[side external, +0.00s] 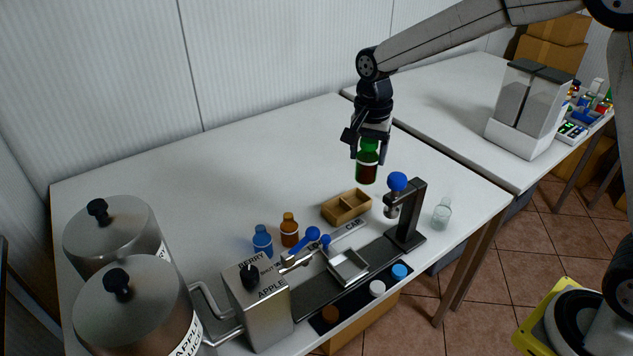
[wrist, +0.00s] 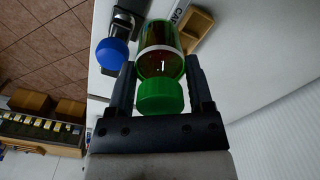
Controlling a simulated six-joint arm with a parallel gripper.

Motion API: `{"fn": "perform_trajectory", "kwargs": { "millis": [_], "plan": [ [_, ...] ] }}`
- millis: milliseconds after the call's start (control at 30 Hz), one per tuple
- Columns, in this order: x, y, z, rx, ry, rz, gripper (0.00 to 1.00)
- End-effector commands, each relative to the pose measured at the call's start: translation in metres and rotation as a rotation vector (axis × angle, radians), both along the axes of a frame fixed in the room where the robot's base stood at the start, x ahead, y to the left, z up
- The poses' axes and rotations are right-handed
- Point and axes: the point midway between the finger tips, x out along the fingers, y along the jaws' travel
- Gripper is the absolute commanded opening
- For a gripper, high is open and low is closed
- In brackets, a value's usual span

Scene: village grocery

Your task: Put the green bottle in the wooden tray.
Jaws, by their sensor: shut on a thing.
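My gripper (side external: 369,151) is shut on the green bottle (side external: 367,168), which has a green cap and dark reddish contents. It holds the bottle upright in the air, above and behind the wooden tray in the side view. In the wrist view the green bottle (wrist: 161,62) sits between the two fingers of my gripper (wrist: 161,75), cap toward the palm. The wooden tray (side external: 346,208) lies on the white table and has a divider; its compartments look empty. Part of the wooden tray (wrist: 198,28) shows beyond the bottle in the wrist view.
A press stand with a blue knob (side external: 397,182) rises right of the tray. A clear bottle (side external: 442,213) stands beyond it. An amber bottle (side external: 289,230) and a blue bottle (side external: 262,241) stand left of the tray. Metal pots fill the front left. The table's back is clear.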

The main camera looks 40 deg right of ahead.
Motion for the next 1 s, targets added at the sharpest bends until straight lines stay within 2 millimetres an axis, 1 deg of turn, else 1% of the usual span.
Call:
{"fn": "perform_trajectory", "kwargs": {
  "millis": [33, 100, 267, 500, 700, 1000],
  "plan": [
    [0.01, -0.006, -0.001, 0.0, 0.001, -0.036, 0.0],
    [0.023, -0.012, -0.002, 0.0, 0.0, -0.085, 0.0],
    [0.05, -0.029, -0.004, 0.0, -0.002, -0.197, 0.0],
    [0.086, -0.058, -0.01, 0.0, -0.002, -0.362, 0.0],
    [0.106, -0.077, -0.015, 0.001, -0.002, -0.467, 0.0],
    [0.123, -0.099, -0.021, 0.0, -0.002, -0.574, 0.0]
  ]
}}
